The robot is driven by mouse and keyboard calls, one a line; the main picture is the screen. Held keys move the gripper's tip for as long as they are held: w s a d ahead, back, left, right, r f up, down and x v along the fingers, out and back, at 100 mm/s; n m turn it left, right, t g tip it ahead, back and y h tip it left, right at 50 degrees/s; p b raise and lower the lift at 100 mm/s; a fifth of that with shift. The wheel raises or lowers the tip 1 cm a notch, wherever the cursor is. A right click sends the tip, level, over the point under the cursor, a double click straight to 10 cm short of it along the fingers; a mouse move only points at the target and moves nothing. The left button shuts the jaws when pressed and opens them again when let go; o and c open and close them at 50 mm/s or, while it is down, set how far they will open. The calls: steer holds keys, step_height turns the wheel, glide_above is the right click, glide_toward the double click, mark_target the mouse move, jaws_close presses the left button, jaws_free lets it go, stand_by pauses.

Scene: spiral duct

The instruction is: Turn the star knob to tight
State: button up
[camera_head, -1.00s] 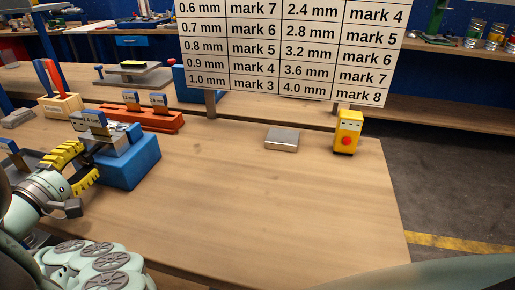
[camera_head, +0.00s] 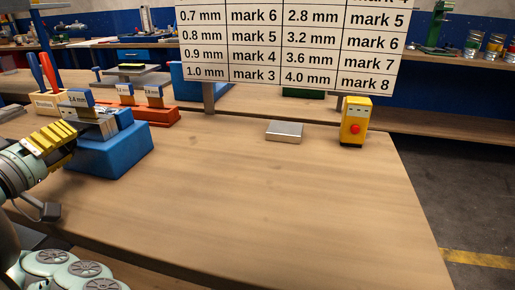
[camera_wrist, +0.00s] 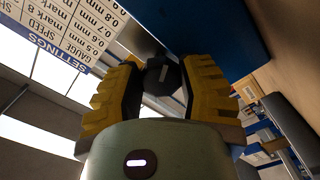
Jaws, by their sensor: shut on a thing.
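In the head view my gripper (camera_head: 68,134) is at the left, against the left side of the grey metal fixture (camera_head: 103,122) on a blue block (camera_head: 110,155). The knob is hidden there by the fingers.
A red rack (camera_head: 150,115) with small labelled pieces stands behind the block. A metal plate (camera_head: 285,132) and a yellow box with a red button (camera_head: 354,122) are at the right. A settings board (camera_head: 290,45) stands behind. The table's front middle is clear.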

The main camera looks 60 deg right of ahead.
steer(key=shift+m, duration=0.3)
steer(key=o, duration=1.2)
steer(key=shift+s+a, duration=0.1)
steer(key=shift+a, duration=0.5)
steer(key=v, duration=1)
steer(key=shift+s+a, duration=0.25)
steer(key=shift+a, duration=0.1)
steer(key=shift+r, duration=0.1)
